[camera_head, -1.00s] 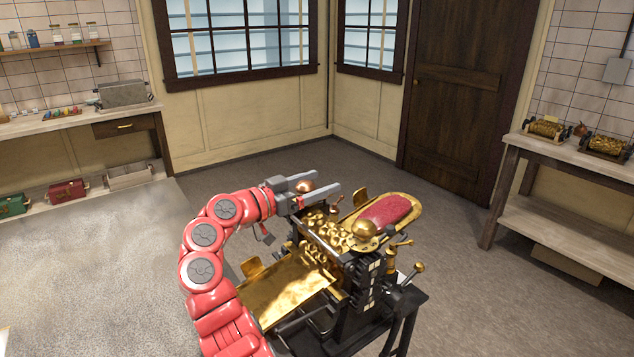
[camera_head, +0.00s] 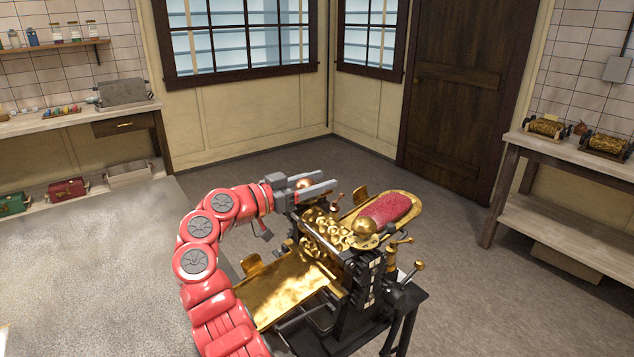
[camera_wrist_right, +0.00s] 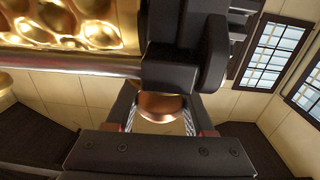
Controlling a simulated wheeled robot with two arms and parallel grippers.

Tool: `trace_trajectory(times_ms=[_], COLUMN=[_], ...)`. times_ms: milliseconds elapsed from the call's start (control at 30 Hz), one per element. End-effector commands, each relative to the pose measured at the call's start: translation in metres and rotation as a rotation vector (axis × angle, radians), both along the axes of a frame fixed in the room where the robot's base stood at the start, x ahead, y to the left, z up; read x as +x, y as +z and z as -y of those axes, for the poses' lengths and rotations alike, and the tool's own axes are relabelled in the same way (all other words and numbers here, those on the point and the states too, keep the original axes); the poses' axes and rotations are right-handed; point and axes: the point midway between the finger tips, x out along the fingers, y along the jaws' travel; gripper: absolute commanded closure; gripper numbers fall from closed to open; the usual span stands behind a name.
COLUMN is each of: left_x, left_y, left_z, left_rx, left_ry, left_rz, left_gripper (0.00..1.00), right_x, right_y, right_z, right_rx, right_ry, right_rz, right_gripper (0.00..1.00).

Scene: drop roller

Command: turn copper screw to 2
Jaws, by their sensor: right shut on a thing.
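The copper screw (camera_head: 304,184) is a round, shiny copper knob on top of the far left end of the drop roller machine (camera_head: 372,262). In the right wrist view, the copper screw (camera_wrist_right: 160,106) sits between my two fingers, just below a black block of the machine frame. My right gripper (camera_head: 318,184) is shut on it, with its fingers along both sides of the knob. The fingers hide part of the knob. No number or scale mark for the screw is readable. My left gripper is not in view.
A brass ball knob (camera_head: 365,228) tops the near end of the machine, beside the golden embossed roller. A brass tray with a red pad (camera_head: 385,210) lies behind, and a brass sheet tray (camera_head: 285,290) in front. A crank handle (camera_head: 418,267) sticks out at the right.

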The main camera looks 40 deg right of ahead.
Motion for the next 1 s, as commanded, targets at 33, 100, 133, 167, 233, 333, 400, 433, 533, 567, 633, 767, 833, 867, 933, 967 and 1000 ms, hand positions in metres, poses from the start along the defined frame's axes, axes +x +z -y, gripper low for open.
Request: trace_trajectory(times_ms=[33, 100, 133, 167, 233, 333, 400, 433, 533, 567, 633, 767, 833, 867, 933, 967, 1000], left_x=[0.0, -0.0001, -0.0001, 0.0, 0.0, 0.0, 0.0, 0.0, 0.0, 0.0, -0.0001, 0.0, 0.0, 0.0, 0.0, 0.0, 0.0], left_y=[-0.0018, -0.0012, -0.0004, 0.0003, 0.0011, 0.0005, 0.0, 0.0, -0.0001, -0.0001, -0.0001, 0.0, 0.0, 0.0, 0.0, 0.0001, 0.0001], left_z=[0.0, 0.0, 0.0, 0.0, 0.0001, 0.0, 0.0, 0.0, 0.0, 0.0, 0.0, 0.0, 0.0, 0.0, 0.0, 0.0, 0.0], left_rx=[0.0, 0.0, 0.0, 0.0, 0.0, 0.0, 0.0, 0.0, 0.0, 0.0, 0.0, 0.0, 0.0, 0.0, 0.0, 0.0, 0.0], left_ry=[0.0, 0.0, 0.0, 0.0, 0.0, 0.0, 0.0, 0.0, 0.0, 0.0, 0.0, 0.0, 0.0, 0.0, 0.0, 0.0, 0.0], left_rz=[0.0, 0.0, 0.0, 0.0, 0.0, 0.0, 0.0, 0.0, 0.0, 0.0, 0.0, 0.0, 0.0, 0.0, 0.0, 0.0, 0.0], left_gripper=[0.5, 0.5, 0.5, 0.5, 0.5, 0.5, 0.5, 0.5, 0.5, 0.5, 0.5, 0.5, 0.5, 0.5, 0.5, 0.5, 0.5], right_x=[0.0, -0.0015, -0.0022, -0.0027, -0.0041, -0.0048, -0.0064, -0.0069, -0.0067, -0.0067, -0.0068, -0.007, -0.0069, -0.0069, -0.0069, -0.0069, -0.0069], right_y=[-0.0018, -0.0018, -0.0017, -0.0011, -0.0019, -0.0025, -0.0028, -0.0023, -0.0016, -0.0013, -0.0008, -0.0005, -0.0004, -0.0004, -0.0002, -0.0002, -0.0001], right_z=[0.0004, 0.0013, 0.0015, 0.0009, 0.0013, 0.0007, 0.0004, -0.0001, -0.0012, -0.0015, -0.0018, -0.0018, -0.0018, -0.0018, -0.0018, -0.0018, -0.0018], right_rx=[0.007, 0.007, 0.008, 0.01, 0.008, 0.009, 0.008, 0.006, 0.001, 0.0, -0.001, -0.002, -0.002, -0.002, -0.002, -0.002, -0.002], right_ry=[-0.024, -0.064, -0.082, -0.098, -0.139, -0.183, -0.209, -0.217, -0.231, -0.233, -0.235, -0.235, -0.235, -0.235, -0.235, -0.235, -0.234], right_rz=[-0.004, -0.007, -0.007, -0.005, -0.008, -0.007, -0.006, -0.005, -0.005, -0.005, -0.004, -0.003, -0.003, -0.003, -0.002, -0.002, -0.002], right_gripper=[1.0, 1.0, 1.0, 1.0, 1.0, 1.0, 1.0, 1.0, 1.0, 1.0, 1.0, 1.0, 1.0, 1.0, 0.36, 0.31, 0.23])
